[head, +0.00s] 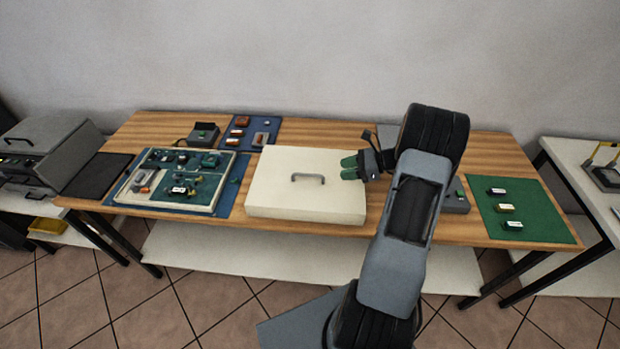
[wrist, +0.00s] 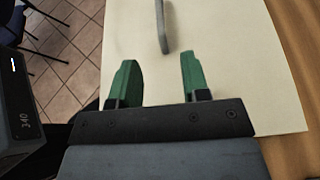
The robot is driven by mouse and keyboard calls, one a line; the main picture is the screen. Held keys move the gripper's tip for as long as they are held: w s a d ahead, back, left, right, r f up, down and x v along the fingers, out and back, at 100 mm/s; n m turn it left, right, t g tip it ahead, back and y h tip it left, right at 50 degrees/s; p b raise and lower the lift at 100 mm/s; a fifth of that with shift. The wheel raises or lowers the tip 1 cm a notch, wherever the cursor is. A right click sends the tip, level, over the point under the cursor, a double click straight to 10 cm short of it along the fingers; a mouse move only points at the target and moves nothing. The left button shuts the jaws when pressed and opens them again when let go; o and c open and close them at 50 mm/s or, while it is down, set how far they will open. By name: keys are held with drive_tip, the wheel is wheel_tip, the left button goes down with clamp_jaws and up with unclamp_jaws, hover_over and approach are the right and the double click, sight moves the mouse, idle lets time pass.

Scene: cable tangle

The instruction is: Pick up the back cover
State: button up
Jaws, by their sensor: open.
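The back cover (head: 290,185) is a flat cream panel with a raised grey bar handle (head: 308,178) on its top. It lies on the wooden table, near the middle. My gripper (head: 349,168) is above the right part of the cover, to the right of the handle. In the wrist view, my gripper's green fingertips (wrist: 158,75) are apart with nothing between them. The handle (wrist: 162,27) shows beyond the fingertips there, and the cover (wrist: 225,50) fills much of the view. My arm hides part of the table to the right of the cover.
An open housing (head: 178,182) with circuit boards lies on a blue mat at left. A smaller blue mat (head: 251,133) holds several parts behind. A green mat (head: 525,211) with 3 small parts is at right. A grey machine (head: 45,150) stands far left.

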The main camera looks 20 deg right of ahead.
sight(316, 175)
drive_tip(key=p+x, duration=0.1)
drive_tip(key=x, duration=0.5)
drive_tip(key=shift+a, duration=0.15)
drive_tip(key=x, duration=0.1)
drive_tip(key=p+x, duration=0.1)
drive_tip(key=x, duration=0.2)
drive_tip(key=shift+a+r, duration=0.1)
drive_tip(key=shift+r, duration=0.25)
drive_tip(key=shift+w+a+f+p, duration=0.3)
drive_tip(key=shift+w+a, duration=0.05)
drive_tip(key=shift+a, duration=0.1)
clamp_jaws()
